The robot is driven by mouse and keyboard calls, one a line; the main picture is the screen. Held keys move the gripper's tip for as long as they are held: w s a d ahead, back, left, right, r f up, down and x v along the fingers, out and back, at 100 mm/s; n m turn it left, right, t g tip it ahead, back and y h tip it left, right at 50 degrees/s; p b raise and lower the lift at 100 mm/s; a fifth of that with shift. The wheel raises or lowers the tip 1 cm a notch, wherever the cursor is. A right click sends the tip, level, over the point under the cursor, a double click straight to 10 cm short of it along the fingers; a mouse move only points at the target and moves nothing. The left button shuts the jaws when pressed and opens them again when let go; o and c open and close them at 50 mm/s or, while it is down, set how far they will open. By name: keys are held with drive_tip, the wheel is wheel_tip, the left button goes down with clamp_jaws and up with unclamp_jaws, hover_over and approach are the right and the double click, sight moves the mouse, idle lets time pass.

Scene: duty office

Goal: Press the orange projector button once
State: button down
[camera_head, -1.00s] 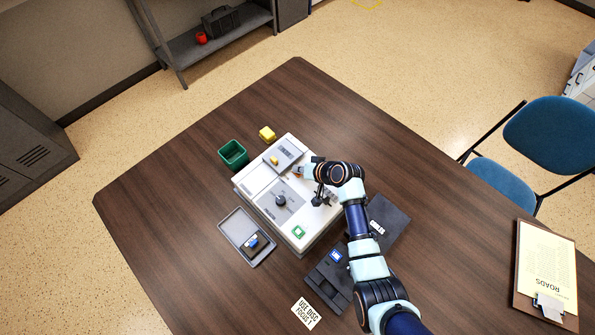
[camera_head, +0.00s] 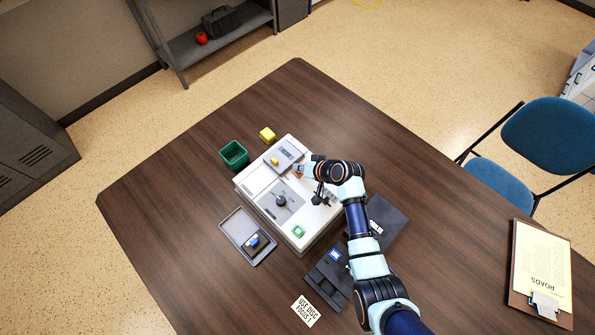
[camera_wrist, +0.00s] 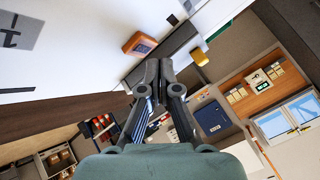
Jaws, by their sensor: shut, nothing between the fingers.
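The orange button (camera_wrist: 139,44) sits on the white projector panel in the wrist view, a square orange block with a paler centre. A small patch of orange (camera_head: 298,176) also shows beside my arm in the head view. The white projector (camera_head: 248,184) stands on the brown table, with a dark knob, a green-framed button and a yellow piece on its top. My gripper (camera_wrist: 158,70) is shut and empty. In the wrist view its fingertips are just below and right of the orange button, with a visible gap in the picture. In the head view my arm partly hides the gripper and projector.
A green bin (camera_head: 234,155) and a yellow block (camera_head: 267,134) stand behind the projector. A grey tray (camera_head: 233,226) with a dark item lies to its left. Dark boxes (camera_head: 328,280) and a note card (camera_head: 306,311) lie in front. The table's left side is clear.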

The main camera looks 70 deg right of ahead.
sight(299, 173)
wheel_tip(299, 173, up, 5)
drive_tip(key=p, duration=0.4)
drive_tip(key=shift+f, duration=0.1)
idle(0.7)
